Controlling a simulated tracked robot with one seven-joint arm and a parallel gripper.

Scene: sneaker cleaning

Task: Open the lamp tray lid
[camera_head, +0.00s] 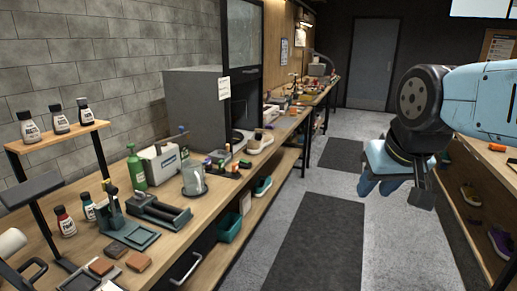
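I cannot make out for sure which object is the lamp tray or its lid. A tall grey cabinet (193,105) with a dark glazed front panel (246,50) and a white note (224,88) stands on the left bench. Farther along that bench is a small box-like device (317,70) with a curved arm over it, too small to read. My gripper (380,186), light blue and black, hangs in the air at the right, over the aisle and well away from both. Its finger gap is not clear, and it touches nothing that I can see.
The long wooden bench (215,195) on the left holds bottles, a green spray bottle (136,168), a clear jug (193,178) and several tools. Another bench (495,160) runs along the right, with shoes below. The aisle with dark mats (315,232) is clear to a grey door (372,65).

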